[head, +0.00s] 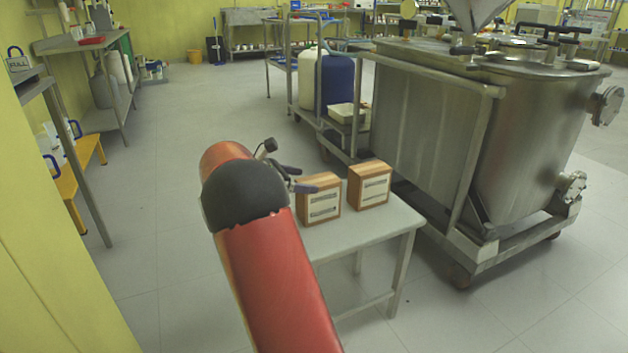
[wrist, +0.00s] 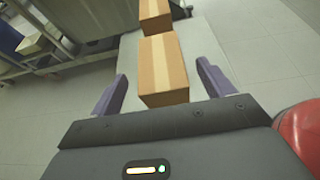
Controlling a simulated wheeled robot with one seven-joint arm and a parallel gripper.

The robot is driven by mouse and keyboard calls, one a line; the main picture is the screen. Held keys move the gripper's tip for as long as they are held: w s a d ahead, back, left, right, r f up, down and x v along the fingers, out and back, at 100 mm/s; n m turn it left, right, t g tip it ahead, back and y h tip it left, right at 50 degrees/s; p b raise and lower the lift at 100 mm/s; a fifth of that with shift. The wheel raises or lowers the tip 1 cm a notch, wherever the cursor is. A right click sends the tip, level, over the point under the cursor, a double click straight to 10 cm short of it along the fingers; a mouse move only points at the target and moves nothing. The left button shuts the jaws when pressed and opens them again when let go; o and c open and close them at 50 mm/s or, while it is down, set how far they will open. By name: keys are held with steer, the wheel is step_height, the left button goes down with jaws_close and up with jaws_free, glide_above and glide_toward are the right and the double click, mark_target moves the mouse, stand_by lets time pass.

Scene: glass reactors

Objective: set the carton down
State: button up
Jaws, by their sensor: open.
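Two brown cartons with pale labels stand upright on a small grey table (head: 385,228). The nearer carton (head: 319,200) is on the left in the head view, and the other carton (head: 369,186) stands to its right with a small gap. My gripper (head: 300,177) is beside the nearer carton, partly hidden behind my red arm. In the wrist view my gripper (wrist: 160,88) is open, with one finger on each side of the nearer carton (wrist: 162,70) and clear gaps to both. The other carton (wrist: 155,16) shows beyond it.
A large steel tank (head: 430,130) on a wheeled frame stands right behind the table. A blue drum (head: 338,84), a white drum (head: 307,75) and a white tray (head: 347,114) are on a cart beyond. Open floor lies left of the table, up to a yellow bench (head: 85,165).

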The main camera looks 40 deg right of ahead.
steer(key=v, duration=0.7)
steer(key=s+a+f+m+t+y, duration=0.1)
steer(key=s+a+m+t+y, duration=0.3)
steer(key=s+a, duration=0.7)
steer(key=s+a+f+m+t+y, duration=0.1)
steer(key=s+a+m+t+y, duration=0.3)
steer(key=s+a+m+y, duration=0.5)
steer(key=shift+s+a+m+p, duration=0.35)
steer(key=shift+s+a+m, duration=1)
steer(key=shift+s, duration=4)
steer(key=shift+r, duration=0.1)
